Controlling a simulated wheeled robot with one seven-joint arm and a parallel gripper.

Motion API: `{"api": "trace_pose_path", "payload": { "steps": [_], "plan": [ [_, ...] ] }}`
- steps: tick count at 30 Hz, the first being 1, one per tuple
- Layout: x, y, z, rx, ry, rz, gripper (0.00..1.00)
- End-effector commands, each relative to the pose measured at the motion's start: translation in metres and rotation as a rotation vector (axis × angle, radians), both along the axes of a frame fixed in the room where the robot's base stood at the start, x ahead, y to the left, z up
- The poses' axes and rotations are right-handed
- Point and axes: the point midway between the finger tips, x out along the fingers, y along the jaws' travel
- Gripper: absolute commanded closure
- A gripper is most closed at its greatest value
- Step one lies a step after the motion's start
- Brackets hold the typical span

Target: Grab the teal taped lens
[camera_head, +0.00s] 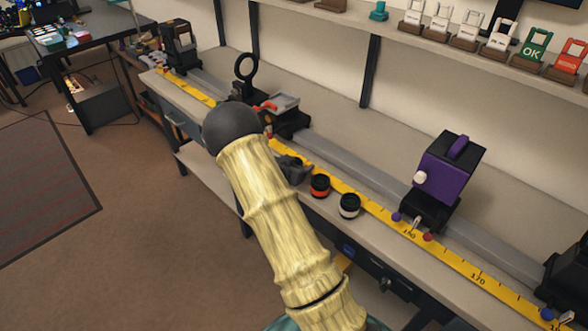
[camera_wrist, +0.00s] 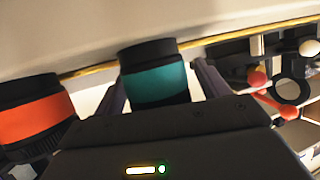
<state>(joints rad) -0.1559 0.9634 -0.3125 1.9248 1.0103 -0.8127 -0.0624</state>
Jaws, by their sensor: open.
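The teal taped lens (camera_wrist: 155,84) is a black cylinder with a teal band. It stands between the two spread fingers of my gripper (camera_wrist: 160,95) in the wrist view. The fingers look open on either side of it, and I cannot tell whether either touches it. In the head view my gripper (camera_head: 291,168) is low at the bench's front edge, and the teal lens is hidden there behind my gripper and arm.
An orange taped lens (camera_head: 320,186) stands close beside my gripper, also at left in the wrist view (camera_wrist: 35,120). A white taped lens (camera_head: 349,206) is farther right. Behind run a yellow ruler (camera_head: 370,205) and rail, with a purple device (camera_head: 445,175) and ring holder (camera_head: 246,68).

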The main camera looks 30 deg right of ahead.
Motion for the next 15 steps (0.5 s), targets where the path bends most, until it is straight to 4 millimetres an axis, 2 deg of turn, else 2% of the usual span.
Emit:
{"api": "trace_pose_path", "payload": {
  "steps": [9, 15],
  "plan": [
    [-0.0002, 0.0003, 0.0002, 0.0, 0.0, 0.0, 0.27],
    [-0.0002, 0.0003, 0.0002, 0.0, 0.0, 0.0, 0.67]
  ]
}}
